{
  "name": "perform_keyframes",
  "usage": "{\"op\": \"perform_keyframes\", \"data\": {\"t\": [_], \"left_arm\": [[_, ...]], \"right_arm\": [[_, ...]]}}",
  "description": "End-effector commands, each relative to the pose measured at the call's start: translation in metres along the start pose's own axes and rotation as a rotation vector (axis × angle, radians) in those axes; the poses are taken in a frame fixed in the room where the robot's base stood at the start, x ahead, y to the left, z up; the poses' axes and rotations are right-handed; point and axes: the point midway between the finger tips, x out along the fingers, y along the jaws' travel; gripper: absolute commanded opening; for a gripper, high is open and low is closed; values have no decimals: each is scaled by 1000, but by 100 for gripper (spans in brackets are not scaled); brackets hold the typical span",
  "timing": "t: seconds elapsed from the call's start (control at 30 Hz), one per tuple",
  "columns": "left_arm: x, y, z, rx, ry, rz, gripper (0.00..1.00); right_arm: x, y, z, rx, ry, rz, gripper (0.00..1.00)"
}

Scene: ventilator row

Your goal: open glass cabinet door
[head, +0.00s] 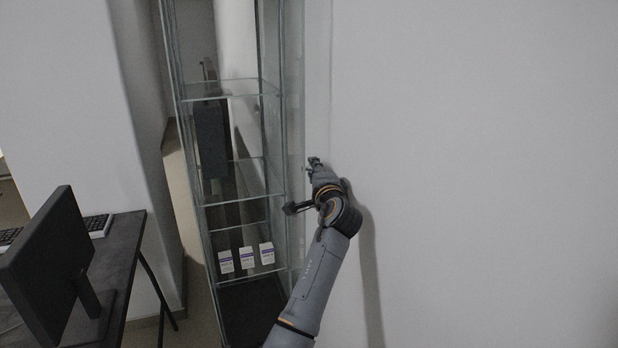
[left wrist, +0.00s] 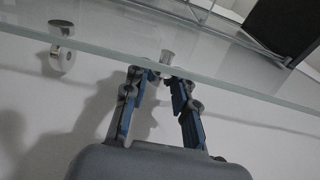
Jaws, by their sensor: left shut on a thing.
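The tall glass cabinet (head: 232,202) stands left of centre in the head view, with clear shelves. A faint glass pane, seemingly its door (head: 298,125), shows at the cabinet's right side near the wall; I cannot tell its exact angle. In the left wrist view the door's glass edge (left wrist: 225,79) crosses the picture, with a small metal knob (left wrist: 167,56) on it. My left gripper (head: 314,161) is at this pane. Its fingertips, also in the left wrist view (left wrist: 158,73), are closed in at the knob and partly seen through glass. My right gripper is out of view.
Several small white boxes (head: 246,256) stand on a low shelf. A dark desk (head: 126,248) with a monitor (head: 48,268) is at the left. A plain wall (head: 480,150) fills the right, close beside my left arm. A round metal fitting (left wrist: 62,57) shows at the glass edge.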

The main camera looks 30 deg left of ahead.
Motion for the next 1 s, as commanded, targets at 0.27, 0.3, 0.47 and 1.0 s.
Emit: {"op": "perform_keyframes", "data": {"t": [0.27, 0.3, 0.47, 1.0], "left_arm": [[0, 1, 0, 0, 2, 3, 45], [0, 1, 0, 0, 2, 2, 49], [0, 0, 0, 0, 2, 2, 49], [-65, 1, 0, -3, 4, 3, 49]], "right_arm": [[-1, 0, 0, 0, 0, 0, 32], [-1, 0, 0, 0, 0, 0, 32], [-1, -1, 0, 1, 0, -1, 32], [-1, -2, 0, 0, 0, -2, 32]]}}
